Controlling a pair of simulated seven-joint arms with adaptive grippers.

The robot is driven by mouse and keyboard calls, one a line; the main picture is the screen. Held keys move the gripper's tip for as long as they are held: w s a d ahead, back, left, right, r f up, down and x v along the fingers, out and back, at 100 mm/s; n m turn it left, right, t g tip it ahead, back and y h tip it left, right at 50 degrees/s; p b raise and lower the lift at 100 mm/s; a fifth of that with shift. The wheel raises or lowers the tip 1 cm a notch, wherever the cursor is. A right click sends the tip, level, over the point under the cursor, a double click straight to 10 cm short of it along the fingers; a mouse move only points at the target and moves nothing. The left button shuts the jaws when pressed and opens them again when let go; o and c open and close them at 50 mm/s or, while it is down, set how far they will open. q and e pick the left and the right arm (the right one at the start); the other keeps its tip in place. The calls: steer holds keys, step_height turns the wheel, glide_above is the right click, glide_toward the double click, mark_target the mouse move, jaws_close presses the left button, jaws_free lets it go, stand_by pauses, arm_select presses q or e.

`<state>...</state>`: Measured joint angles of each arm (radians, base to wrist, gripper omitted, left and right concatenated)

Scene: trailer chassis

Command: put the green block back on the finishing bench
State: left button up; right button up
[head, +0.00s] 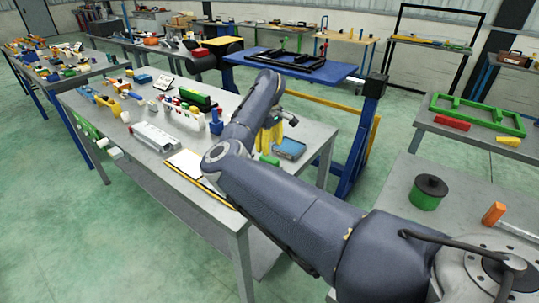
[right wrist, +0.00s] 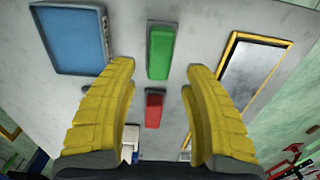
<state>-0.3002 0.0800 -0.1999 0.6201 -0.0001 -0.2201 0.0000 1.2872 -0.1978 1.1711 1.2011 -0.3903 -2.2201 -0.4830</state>
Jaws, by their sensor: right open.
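The green block (right wrist: 160,52) lies on a grey metal tabletop, seen between and just beyond my right fingertips in the right wrist view. In the head view a small part of it (head: 268,159) shows below my right gripper (head: 269,138). The right gripper (right wrist: 160,70) is open, its two yellow fingers spread and pointing down at the table, with nothing held. A red block (right wrist: 153,110) lies between the fingers in the wrist view, nearer the palm. My left gripper is not in view. I cannot tell which bench is the finishing bench.
A blue box (right wrist: 68,37) lies left of the block in the wrist view; a yellow-edged panel (right wrist: 254,73) lies to its right. A white rack (head: 190,115) stands farther along the table. A blue lift table (head: 325,73) is behind. A spool (head: 428,192) stands on the right bench.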

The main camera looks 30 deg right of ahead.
mark_target(269, 158)
steer(key=shift+r, duration=3)
